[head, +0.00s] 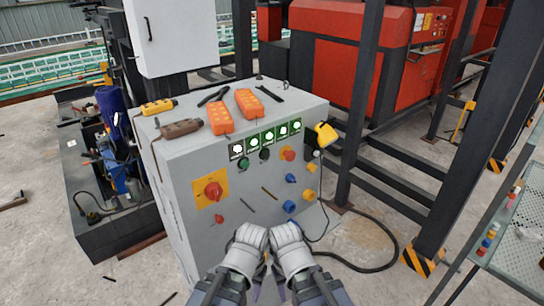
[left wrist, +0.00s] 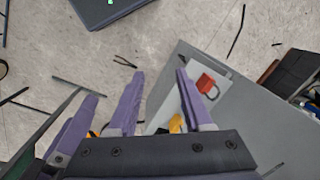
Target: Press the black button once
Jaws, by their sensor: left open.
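The black button (head: 265,154) is on the sloped front panel of the grey control cabinet (head: 250,212), below a row of green-lit meters, between a green button (head: 243,163) and a red one (head: 289,155). My left gripper (head: 258,291) is low in front of the cabinet, well apart from the button, its fingers mostly hidden by the arm. In the left wrist view the open purple fingers (left wrist: 157,85) are empty. My right gripper (head: 281,290) is beside the left one; its jaw opening is not clear. The button is not visible in the left wrist view.
Orange pendant controls (head: 219,115) lie on the cabinet top. A yellow padlock-like part (head: 325,137) projects at the panel's right. Dark steel posts (head: 360,100) stand right of the cabinet, and a black cable (head: 368,268) lies on the floor.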

